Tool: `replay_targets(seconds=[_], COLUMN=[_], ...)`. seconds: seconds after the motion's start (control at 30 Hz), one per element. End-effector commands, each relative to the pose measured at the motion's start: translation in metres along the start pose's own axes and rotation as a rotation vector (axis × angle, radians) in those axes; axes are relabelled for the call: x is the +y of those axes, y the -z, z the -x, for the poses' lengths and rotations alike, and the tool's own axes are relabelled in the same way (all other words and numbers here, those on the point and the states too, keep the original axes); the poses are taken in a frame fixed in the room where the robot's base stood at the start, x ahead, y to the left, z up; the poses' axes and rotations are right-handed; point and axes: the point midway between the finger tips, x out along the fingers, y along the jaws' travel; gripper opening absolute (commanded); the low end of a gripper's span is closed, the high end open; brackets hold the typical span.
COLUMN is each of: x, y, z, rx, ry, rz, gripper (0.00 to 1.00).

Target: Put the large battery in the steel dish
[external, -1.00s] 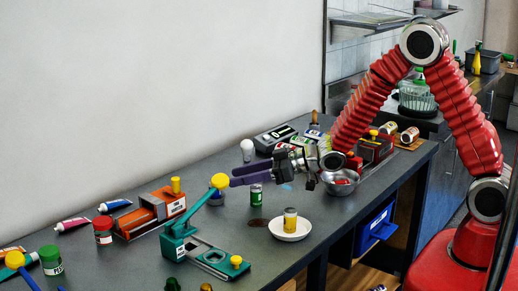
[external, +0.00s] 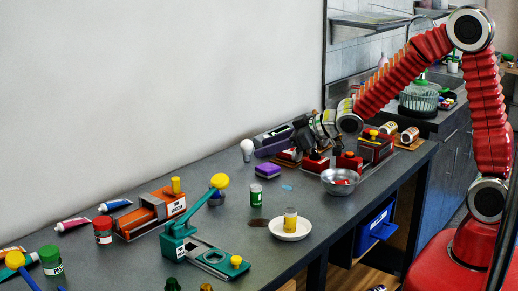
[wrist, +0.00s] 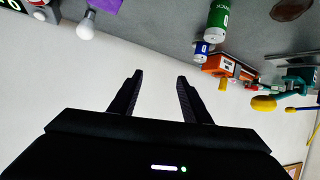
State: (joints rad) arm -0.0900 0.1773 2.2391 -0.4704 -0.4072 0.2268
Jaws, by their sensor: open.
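A green and white cylinder (external: 255,195), which looks like the large battery, stands upright on the grey bench; its green body also shows at the top of the wrist view (wrist: 217,18). The steel dish (external: 340,188) stands to its right near the bench's front edge, with something red inside. My gripper (external: 268,137) is raised above the back of the bench, left of the dish and behind the green cylinder. In the wrist view my gripper (wrist: 158,78) has its two black fingers apart, with nothing between them.
A white bulb (external: 247,150) and a purple block (external: 267,170) are close to my gripper. A white plate (external: 290,233) holds a yellow-and-white cylinder (external: 290,218). A teal lever device (external: 185,240) stands at left front. Red boxes (external: 348,163) stand behind the dish.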

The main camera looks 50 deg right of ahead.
Motion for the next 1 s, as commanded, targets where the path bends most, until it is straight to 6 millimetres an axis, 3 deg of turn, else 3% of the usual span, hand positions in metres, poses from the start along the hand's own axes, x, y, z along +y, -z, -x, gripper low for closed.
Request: replay_targets(seconds=[0.2,0.5,0.77,1.0], x=[0.028,0.047,0.044,0.027], y=[0.004,-0.009,-0.031,-0.059], z=[0.054,0.135,0.206,0.272], rx=[-0.095,-0.237,-0.362,-0.475], ry=[-0.103,-0.2,-0.238,-0.235], rz=[-0.03,-0.098,-0.171,-0.241], gripper=[0.44,0.44,0.44,0.44])
